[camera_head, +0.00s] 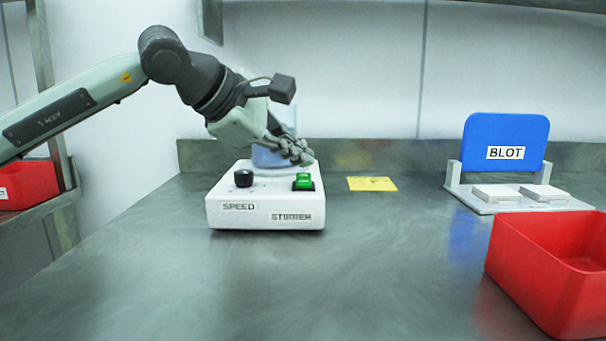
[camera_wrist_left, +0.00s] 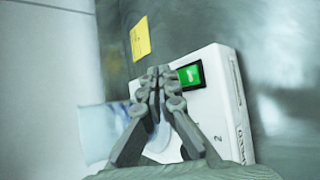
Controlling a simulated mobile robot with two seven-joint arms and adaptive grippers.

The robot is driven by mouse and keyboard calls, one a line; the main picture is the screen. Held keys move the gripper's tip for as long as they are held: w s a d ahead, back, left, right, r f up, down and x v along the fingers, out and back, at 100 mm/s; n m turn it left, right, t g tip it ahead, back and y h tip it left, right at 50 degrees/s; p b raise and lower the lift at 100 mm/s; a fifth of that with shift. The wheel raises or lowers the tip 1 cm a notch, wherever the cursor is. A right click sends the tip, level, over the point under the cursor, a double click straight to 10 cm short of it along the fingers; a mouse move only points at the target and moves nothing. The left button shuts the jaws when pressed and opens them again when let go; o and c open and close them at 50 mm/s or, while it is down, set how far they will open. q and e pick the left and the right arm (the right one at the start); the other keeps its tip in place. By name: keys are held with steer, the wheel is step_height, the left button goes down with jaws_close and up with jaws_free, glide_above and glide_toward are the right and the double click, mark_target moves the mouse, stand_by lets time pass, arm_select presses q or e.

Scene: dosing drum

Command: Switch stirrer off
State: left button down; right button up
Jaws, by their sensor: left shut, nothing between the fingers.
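The stirrer (camera_head: 264,203) is a white box on the steel bench, with labels reading SPEED and what looks like STIRRER on its front. A black knob (camera_head: 243,178) sits on its top left and a green switch (camera_head: 304,182) on its top right. The switch looks lit green in the left wrist view (camera_wrist_left: 190,76). A bluish clear vessel (camera_head: 272,153) stands at the back of the box, partly hidden by my gripper. My left gripper (camera_head: 304,158) is shut and empty, just above and behind the green switch. In the wrist view its fingertips (camera_wrist_left: 160,74) are beside the switch. My right gripper is out of view.
A yellow note (camera_head: 371,184) lies on the bench right of the stirrer. A blue BLOT board (camera_head: 504,144) in a white stand (camera_head: 519,207) is at the back right. A red bin (camera_head: 555,271) stands at front right. The bench front is clear.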

mark_target(299, 184)
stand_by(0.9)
arm_select(q)
steer(key=shift+w+f+b, duration=0.1)
steer(key=shift+f+b, duration=0.3)
steer(key=shift+b, duration=0.1)
steer(key=shift+w+f+b, duration=0.15)
steer(key=shift+f+b, duration=0.3)
steer(key=shift+f, duration=0.05)
stand_by(0.4)
steer(key=shift+r, duration=0.1)
steer(key=shift+s+r+p, duration=0.25)
steer(key=shift+r+p, duration=0.1)
steer(key=shift+r, duration=0.45)
steer(key=shift+r, duration=0.1)
steer(key=shift+s+r+p, duration=0.2)
steer(key=shift+r+p, duration=0.2)
steer(key=shift+r, duration=0.4)
steer(key=shift+s+r+p, duration=0.25)
steer(key=shift+r+p, duration=0.1)
steer(key=shift+r, duration=0.4)
steer(key=shift+s+r+p, duration=0.2)
steer(key=shift+r+p, duration=0.2)
steer(key=shift+r, duration=0.4)
